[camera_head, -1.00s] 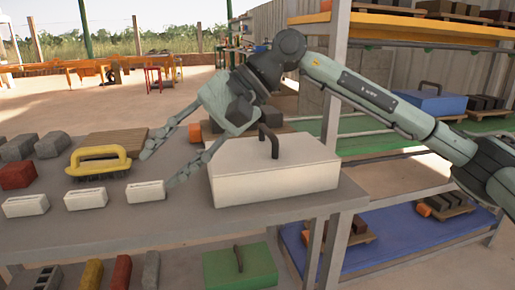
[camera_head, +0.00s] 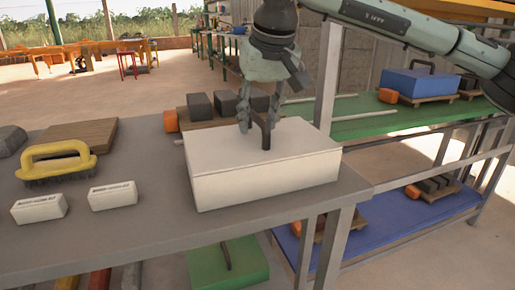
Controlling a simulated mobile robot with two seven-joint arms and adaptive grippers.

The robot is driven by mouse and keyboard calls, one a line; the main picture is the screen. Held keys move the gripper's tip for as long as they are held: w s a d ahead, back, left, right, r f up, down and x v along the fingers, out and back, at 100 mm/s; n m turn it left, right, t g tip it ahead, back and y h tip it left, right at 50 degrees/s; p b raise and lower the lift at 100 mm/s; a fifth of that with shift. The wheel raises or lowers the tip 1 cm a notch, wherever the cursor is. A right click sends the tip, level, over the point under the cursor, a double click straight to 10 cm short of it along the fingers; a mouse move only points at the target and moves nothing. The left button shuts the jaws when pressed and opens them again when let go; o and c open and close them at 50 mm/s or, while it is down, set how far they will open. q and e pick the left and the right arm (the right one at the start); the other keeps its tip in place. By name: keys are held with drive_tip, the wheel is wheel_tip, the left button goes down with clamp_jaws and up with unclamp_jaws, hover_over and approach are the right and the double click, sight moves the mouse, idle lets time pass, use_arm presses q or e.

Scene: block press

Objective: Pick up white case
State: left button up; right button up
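The white case (camera_head: 265,171) is a wide white box with a dark handle (camera_head: 266,136) on its lid. It stands on the grey table near the right end. My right gripper (camera_head: 257,124) points down over the lid at the handle. Its two fingers are spread apart, with the handle's top between or just beside them; I cannot tell if they touch it. The case rests on the table. My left gripper is not in view.
Dark blocks (camera_head: 226,103) and an orange block (camera_head: 171,121) sit behind the case. A yellow-handled brush (camera_head: 57,160) and white bricks (camera_head: 113,195) lie left on the grey table (camera_head: 150,240). Shelves with a blue case (camera_head: 420,83) stand right; a green case (camera_head: 228,263) is below.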

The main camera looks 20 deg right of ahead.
drive_tip(key=shift+w+f, duration=0.15)
drive_tip(key=shift+f, duration=0.1)
drive_tip(key=shift+c, duration=0.5)
clamp_jaws()
